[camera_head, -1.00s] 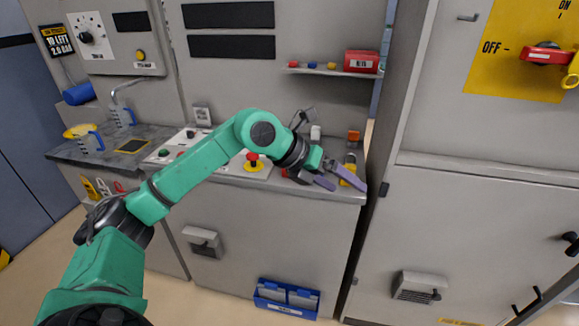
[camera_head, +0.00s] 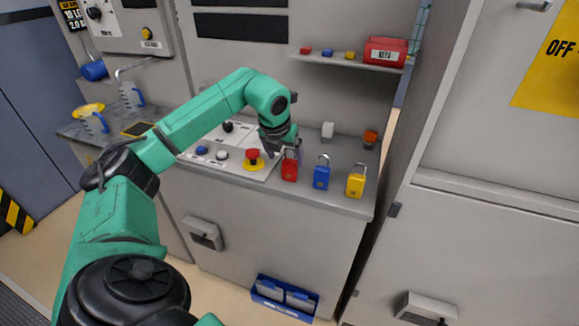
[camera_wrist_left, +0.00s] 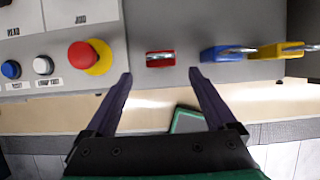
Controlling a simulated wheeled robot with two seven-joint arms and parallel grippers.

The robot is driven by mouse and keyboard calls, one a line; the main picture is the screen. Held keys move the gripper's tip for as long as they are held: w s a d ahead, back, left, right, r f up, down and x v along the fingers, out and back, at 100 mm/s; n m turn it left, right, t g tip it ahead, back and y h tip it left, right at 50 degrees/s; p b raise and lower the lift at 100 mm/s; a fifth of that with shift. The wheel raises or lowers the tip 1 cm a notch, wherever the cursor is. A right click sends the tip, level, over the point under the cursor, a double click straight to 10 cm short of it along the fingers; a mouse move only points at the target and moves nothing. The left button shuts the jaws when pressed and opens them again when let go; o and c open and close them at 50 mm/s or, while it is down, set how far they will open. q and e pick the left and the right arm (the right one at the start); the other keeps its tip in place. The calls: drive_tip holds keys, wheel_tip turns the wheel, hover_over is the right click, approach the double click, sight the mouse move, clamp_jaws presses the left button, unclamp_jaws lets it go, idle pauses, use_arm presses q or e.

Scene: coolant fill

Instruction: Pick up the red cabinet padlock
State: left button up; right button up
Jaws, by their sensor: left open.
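The red padlock (camera_head: 289,170) stands upright on the grey counter, left of a blue padlock (camera_head: 321,177) and a yellow padlock (camera_head: 356,181). My left gripper (camera_head: 285,150) is at the red padlock's shackle in the head view, with its fingers partly hidden. In the left wrist view the left gripper (camera_wrist_left: 160,76) is open and empty. The red padlock (camera_wrist_left: 160,59) lies just beyond the fingertips, centred in the gap between them. The blue padlock (camera_wrist_left: 228,53) and yellow padlock (camera_wrist_left: 284,50) are to the right. My right gripper is not in view.
A red emergency button (camera_head: 253,156) on a yellow base sits just left of the red padlock, on a control panel (camera_head: 196,161). A shelf (camera_head: 345,62) with a red KEYS box (camera_head: 385,51) is above. A white item (camera_head: 327,130) and an orange item (camera_head: 370,138) stand behind.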

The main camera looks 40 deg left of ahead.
sight(289, 161)
use_arm(q)
drive_tip(key=x, duration=0.2)
drive_tip(key=p+x, duration=0.1)
drive_tip(key=x, duration=0.1)
drive_tip(key=p+x, duration=0.1)
drive_tip(key=x, duration=0.1)
drive_tip(key=shift+w+r, duration=0.15)
drive_tip(key=shift+w, duration=0.15)
drive_tip(key=shift+f, duration=0.35)
drive_tip(key=shift+w+a+f, duration=0.1)
clamp_jaws()
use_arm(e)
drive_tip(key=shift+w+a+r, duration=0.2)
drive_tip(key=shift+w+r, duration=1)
use_arm(q)
wheel_tip(289, 161, up, 9)
drive_tip(key=shift+w+r+b, duration=0.1)
drive_tip(key=shift+r+b, duration=0.1)
drive_tip(key=shift+b, duration=0.5)
wheel_tip(289, 161, up, 11)
drive_tip(key=shift+p, duration=0.4)
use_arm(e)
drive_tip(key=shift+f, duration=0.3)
